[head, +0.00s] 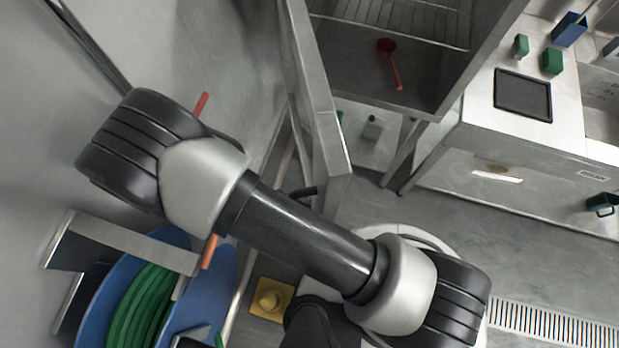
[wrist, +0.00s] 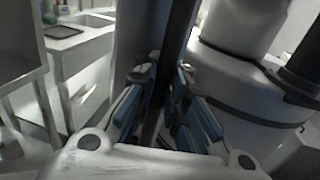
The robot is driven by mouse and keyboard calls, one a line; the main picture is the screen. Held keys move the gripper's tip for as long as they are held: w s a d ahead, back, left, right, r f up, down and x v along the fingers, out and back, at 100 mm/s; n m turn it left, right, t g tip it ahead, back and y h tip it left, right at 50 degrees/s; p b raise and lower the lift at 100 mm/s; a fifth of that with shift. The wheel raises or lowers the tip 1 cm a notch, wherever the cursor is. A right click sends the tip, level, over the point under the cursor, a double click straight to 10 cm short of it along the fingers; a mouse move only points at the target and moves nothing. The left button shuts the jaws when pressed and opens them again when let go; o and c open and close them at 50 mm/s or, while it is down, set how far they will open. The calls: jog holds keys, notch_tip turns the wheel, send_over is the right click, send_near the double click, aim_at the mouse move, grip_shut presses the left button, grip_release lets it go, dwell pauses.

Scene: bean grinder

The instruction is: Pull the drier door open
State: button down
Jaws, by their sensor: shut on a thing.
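The drier is the steel cabinet (head: 425,85) at the top of the head view, with a wire rack and a red scoop (head: 388,62) inside. Its grey door (head: 318,100) stands swung out to the left, so the inside shows. In the wrist view, my gripper (wrist: 163,82) has its blue-padded fingers on either side of a dark upright part (wrist: 174,50) of the door and is shut on it. I cannot tell whether this part is the edge or a handle. My arm hides most of the gripper in the head view.
A blue reel with green hose (head: 140,305) is at the lower left, near the wall.

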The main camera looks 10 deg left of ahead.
aim_at(319, 194)
jog(key=shift+w+r, duration=0.1)
jog(key=c, duration=1.9)
grip_release()
notch_tip(319, 194, up, 10)
jog(key=shift+f, duration=0.1)
jog(key=shift+c, duration=0.3)
